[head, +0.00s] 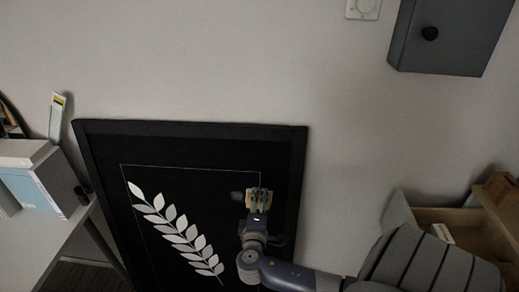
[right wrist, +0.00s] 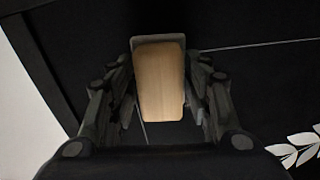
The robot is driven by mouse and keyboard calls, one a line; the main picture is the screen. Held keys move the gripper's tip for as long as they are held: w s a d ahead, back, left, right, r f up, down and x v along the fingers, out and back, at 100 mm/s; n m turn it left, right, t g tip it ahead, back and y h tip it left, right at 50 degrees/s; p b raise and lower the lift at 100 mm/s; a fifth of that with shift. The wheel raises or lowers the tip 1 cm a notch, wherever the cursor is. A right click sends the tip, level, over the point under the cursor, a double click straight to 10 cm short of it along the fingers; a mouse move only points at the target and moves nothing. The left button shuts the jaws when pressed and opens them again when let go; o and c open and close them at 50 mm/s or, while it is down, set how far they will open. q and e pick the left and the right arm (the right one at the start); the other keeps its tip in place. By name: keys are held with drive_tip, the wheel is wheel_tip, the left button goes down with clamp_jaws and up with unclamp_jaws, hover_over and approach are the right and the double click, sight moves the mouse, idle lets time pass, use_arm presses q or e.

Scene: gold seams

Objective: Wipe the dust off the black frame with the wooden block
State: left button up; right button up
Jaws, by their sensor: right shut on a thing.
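The black frame (head: 190,128) leans against the wall in the head view, with a white leafy branch on its dark panel. My right gripper (head: 259,194) is in front of the panel's right part. In the right wrist view my right gripper (right wrist: 160,85) is shut on the wooden block (right wrist: 160,80), a pale brown piece with rounded edges held between the two fingers. The black frame (right wrist: 45,65) fills most of that view behind the block. I cannot tell whether the block touches the panel. A small greyish smudge, possibly dust, shows just left of the gripper in the head view. My left gripper is not in view.
A white table (head: 40,240) with a pale box (head: 40,180) stands at the left. A dark grey cabinet (head: 450,40) with a black knob hangs at the upper right. A wooden box (head: 450,216) is at the lower right, partly behind my arm.

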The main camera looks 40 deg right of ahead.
drive_tip(key=shift+s+a, duration=0.15)
drive_tip(key=shift+a, duration=0.05)
drive_tip(key=shift+p+v, duration=0.45)
drive_tip(key=shift+v, duration=1)
drive_tip(key=shift+d, duration=0.1)
drive_tip(key=b, duration=0.8)
approach(232, 197)
drive_tip(key=shift+b+x, duration=0.65)
drive_tip(key=shift+x, duration=1.65)
drive_tip(key=shift+b+x, duration=0.45)
drive_tip(key=shift+x, duration=0.5)
